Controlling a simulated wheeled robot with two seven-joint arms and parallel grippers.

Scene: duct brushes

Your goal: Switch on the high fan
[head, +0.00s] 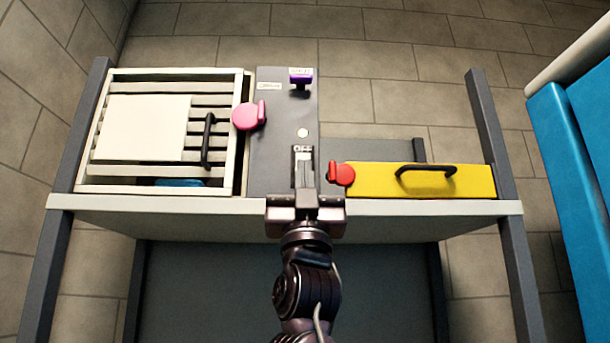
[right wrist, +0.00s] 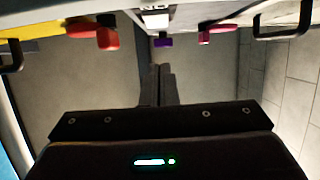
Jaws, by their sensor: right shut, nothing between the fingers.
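A dark grey control panel (head: 277,150) stands in the middle of the table. Near its front is a switch marked OFF (head: 303,150); the switch shows pale at the top of the right wrist view (right wrist: 155,18). My right gripper (head: 305,188) is shut and empty, just in front of the switch and partly covering its near end. I cannot tell whether the fingers touch it. The closed fingers (right wrist: 162,75) also show in the right wrist view. A purple knob (head: 300,77) and a small round light (head: 303,133) sit farther back on the panel. My left gripper is not in view.
A pink knob (head: 245,116) is at the panel's left edge, beside a white slatted unit (head: 90,188) with a black handle (head: 208,140). A red knob (head: 341,174) is close right of my gripper, beside a yellow box (head: 470,182) with a black handle (head: 425,169).

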